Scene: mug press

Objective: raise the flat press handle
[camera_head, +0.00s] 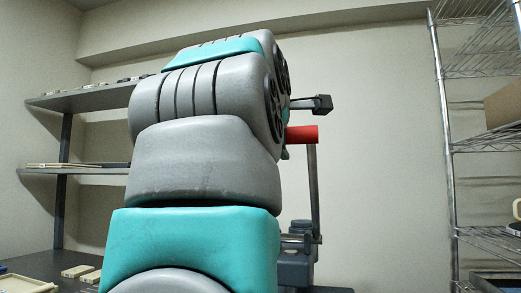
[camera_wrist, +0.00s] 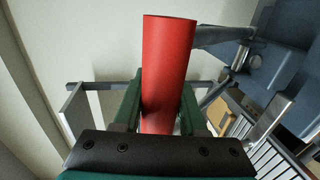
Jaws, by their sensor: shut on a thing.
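The press handle is a red cylinder; in the head view its end (camera_head: 303,134) sticks out to the right of my arm, at the top of an upright grey lever (camera_head: 314,190). In the wrist view the red handle (camera_wrist: 168,55) runs up through the middle, between the two green fingers of my gripper (camera_wrist: 162,100). The gripper is shut on it, with a finger on either side. My arm hides most of the gripper and part of the handle in the head view. The grey-blue press body (camera_head: 296,265) stands below the lever, partly hidden by my arm.
A wire rack (camera_head: 447,150) with a cardboard box (camera_head: 504,103) stands at the right. Wall shelves (camera_head: 75,170) with small items are at the left. Light blocks (camera_head: 78,271) lie on the dark table at lower left. The wall right of the lever is clear.

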